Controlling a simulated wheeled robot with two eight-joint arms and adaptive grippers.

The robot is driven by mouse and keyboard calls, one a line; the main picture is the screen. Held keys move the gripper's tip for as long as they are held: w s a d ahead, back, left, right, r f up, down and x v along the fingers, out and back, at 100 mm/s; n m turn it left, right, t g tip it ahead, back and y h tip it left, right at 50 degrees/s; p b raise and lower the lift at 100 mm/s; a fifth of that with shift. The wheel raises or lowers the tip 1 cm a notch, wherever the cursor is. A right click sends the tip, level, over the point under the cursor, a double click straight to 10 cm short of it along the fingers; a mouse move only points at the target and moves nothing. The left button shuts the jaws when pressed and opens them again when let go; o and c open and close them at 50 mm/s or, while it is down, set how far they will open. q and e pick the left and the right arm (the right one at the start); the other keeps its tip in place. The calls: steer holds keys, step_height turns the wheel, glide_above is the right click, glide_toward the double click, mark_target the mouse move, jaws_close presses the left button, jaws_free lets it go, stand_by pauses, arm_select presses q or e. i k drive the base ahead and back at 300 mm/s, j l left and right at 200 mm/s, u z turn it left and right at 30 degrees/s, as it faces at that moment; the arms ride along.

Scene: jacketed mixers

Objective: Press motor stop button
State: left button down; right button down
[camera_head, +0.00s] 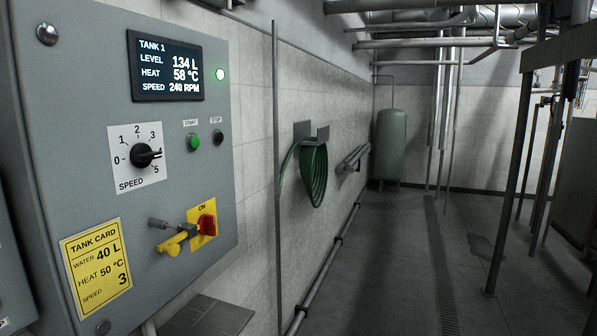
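The black motor stop button (218,137) is on the right side of the grey control panel (80,130), under a small "STOP" label. The green start button (193,141) is just to its left. A green light (220,74) glows above them. The display (166,67) reads Tank 1, level 134 L, heat 58 °C, speed 240 RPM. The black speed knob (146,156) sits on a white dial marked 0 to 5. Neither of my grippers is in view, and nothing covers the stop button.
A red switch (208,225) on a yellow plate marked "ON" and a yellow-handled lever (175,242) stick out below the buttons. A yellow tank card (97,268) is lower left. A vertical pipe (277,180) and a green hose (314,175) are right of the panel. The aisle floor is clear.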

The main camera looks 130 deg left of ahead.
mark_target(219, 137)
steer(key=k+l+u, duration=0.1)
steer(key=u, duration=5.05)
